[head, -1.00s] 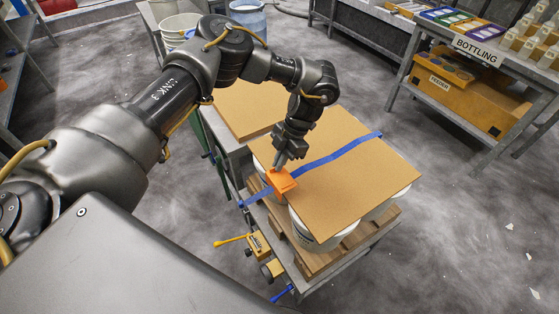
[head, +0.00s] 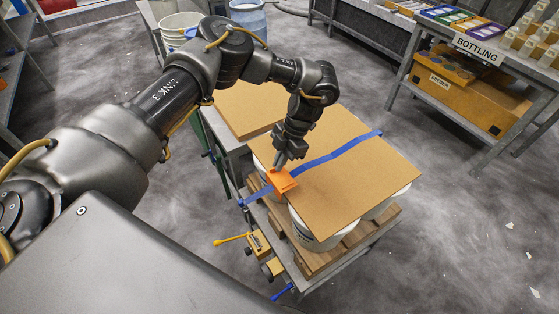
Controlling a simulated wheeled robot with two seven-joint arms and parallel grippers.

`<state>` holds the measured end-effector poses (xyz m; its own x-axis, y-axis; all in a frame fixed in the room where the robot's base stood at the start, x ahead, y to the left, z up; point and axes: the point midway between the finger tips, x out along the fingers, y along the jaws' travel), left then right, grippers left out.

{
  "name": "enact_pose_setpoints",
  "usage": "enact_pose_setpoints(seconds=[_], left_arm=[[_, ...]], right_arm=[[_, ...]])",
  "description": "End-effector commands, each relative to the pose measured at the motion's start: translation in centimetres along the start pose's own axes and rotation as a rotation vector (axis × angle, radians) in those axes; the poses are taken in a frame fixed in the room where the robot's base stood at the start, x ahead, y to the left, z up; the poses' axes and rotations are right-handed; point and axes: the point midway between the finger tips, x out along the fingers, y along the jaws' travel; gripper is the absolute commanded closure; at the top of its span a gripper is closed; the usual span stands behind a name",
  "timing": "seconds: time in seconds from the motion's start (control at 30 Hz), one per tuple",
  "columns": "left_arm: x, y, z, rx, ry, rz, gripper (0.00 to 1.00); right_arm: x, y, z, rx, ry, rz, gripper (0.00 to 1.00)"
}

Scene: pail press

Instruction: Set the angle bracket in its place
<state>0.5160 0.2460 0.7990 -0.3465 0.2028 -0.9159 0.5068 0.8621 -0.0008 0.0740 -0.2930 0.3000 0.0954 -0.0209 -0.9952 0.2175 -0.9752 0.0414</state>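The orange angle bracket (head: 282,180) sits at the near left edge of the brown cardboard sheet (head: 350,180), where the blue strap (head: 330,158) comes over that edge. My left gripper (head: 279,167) points down from above, with its fingertips right at the top of the bracket. The fingers are small and dark, and I cannot tell whether they grip it or stand apart around it. The bracket's underside and its contact with the sheet edge are hidden. My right gripper is not in view.
The sheet lies on white pails (head: 316,240) on a wooden pallet (head: 325,258). A yellow-handled ratchet (head: 256,243) hangs at the near left side. A second brown sheet (head: 247,108) lies behind. The bottling bench (head: 480,47) stands at the right, with open floor between.

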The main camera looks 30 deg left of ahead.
Motion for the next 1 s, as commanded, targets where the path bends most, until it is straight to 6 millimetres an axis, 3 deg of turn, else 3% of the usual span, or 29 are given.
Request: enact_pose_setpoints(seconds=[1.0], left_arm=[[2.2,0.0,1.0,0.001,0.0,0.0,1.0]], right_arm=[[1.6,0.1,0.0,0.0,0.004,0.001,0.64]])
